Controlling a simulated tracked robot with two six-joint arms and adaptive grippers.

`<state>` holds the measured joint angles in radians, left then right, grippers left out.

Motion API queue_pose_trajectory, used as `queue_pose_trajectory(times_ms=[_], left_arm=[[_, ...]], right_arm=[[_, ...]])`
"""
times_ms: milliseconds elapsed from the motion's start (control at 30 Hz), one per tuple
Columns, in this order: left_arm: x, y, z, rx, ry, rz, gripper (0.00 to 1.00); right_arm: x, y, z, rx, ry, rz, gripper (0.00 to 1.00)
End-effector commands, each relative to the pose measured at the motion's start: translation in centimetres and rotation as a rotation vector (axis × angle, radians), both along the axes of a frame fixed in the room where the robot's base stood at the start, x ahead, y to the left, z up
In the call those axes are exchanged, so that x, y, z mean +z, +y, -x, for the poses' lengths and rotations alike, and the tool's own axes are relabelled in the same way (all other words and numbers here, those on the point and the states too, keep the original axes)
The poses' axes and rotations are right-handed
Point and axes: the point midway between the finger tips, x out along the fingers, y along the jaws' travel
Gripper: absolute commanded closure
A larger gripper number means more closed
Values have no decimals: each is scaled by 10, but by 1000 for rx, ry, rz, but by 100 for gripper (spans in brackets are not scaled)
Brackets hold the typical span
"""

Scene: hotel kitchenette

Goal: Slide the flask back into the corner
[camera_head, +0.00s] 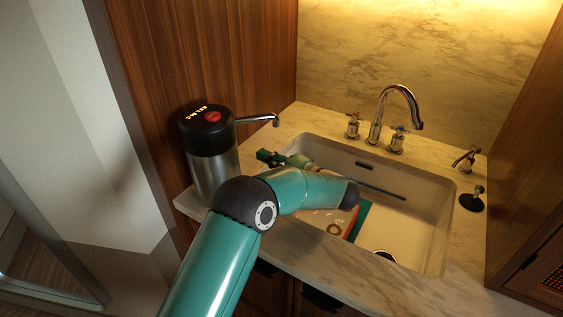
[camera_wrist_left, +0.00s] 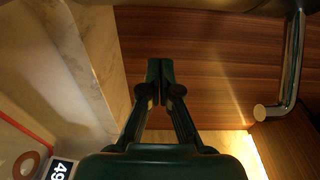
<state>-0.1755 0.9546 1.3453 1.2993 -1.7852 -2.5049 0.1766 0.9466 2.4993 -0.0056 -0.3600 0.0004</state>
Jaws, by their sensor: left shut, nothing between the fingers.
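The flask (camera_head: 213,172) is a steel cylinder with a black top, a red button and a chrome spout pointing right. It stands upright on the left end of the marble counter, beside the wood side panel. In the left wrist view its spout (camera_wrist_left: 292,65) hangs at the right, and its body seems to fill part of the top edge. My left gripper (camera_head: 262,156) is just right of the flask, below the spout, with a small apparent gap. Its fingertips (camera_wrist_left: 160,68) are together and empty. Whether they touch the flask cannot be told. My right gripper is not in view.
A white sink (camera_head: 425,222) lies right of the flask, with a printed item (camera_head: 330,219) inside, partly behind my arm. A chrome faucet (camera_head: 377,118) stands behind the sink. A wood panel (camera_head: 230,55) rises at the left.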

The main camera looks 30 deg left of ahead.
Motion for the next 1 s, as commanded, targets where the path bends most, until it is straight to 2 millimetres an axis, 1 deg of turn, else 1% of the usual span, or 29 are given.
queue_pose_trajectory(times_ms=[33,100,200,333,567,867,1000], left_arm=[[1,12,-2,3,0,0,100],[1,23,-2,0,2,0,100],[2,26,11,-3,2,0,100],[1,31,23,-3,2,0,100],[0,34,32,-3,0,0,100],[0,34,32,-3,0,0,100],[2,30,32,-12,0,0,100]], right_arm=[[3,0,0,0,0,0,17],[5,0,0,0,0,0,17],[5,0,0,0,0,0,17],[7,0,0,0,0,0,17],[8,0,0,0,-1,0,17],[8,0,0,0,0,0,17],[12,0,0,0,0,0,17]])
